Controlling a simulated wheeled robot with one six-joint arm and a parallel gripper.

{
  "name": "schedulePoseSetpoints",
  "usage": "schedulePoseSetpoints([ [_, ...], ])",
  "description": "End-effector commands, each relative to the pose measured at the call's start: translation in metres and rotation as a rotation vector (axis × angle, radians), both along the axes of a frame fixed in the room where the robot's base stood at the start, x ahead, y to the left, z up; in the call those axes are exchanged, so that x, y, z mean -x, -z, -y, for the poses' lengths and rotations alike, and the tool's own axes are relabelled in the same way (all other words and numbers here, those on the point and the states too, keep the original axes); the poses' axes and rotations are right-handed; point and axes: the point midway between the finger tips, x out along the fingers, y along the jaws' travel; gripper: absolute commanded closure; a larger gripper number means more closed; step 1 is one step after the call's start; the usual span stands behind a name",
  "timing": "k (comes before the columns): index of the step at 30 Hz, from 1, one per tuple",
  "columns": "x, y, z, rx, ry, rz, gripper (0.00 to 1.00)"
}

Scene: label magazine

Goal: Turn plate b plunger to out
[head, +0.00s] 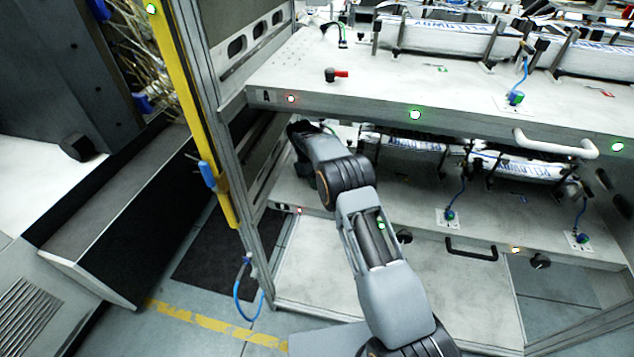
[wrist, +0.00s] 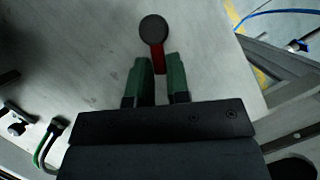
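In the wrist view a plunger with a round dark knob (wrist: 153,29) and a red lever (wrist: 158,62) stands on a pale plate (wrist: 100,60). My gripper (wrist: 160,62) is open, its two green fingers on either side of the red lever's near end. I cannot tell whether either finger touches it. In the head view my arm reaches under the upper plate (head: 290,72) towards the lower plate (head: 350,212). My gripper and the lower plunger are hidden there. Another black plunger with a red lever (head: 341,74) stands on the upper plate, its lever pointing right.
The upper plate overhangs my arm closely. A frame post with a yellow strip (head: 195,100) stands left of it. A white handle (head: 555,145) and a black handle (head: 471,252) stick out at the plate fronts. Blue cables (head: 460,195) rise from the lower plate.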

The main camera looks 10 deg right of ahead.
Motion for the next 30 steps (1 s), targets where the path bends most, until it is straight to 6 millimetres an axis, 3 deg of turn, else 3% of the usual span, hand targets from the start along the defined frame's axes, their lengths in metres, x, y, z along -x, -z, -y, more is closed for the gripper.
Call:
schedulePoseSetpoints([
  [6, 0.0, 0.0, 0.0, 0.0, 0.001, 0.0, 0.62],
  [20, -0.001, 0.0, 0.002, 0.0, 0.03, -0.001, 0.62],
  [26, -0.005, 0.001, 0.01, 0.0, 0.24, 0.0, 0.62],
  [30, -0.008, 0.0, 0.02, -0.001, 0.496, -0.001, 0.62],
])
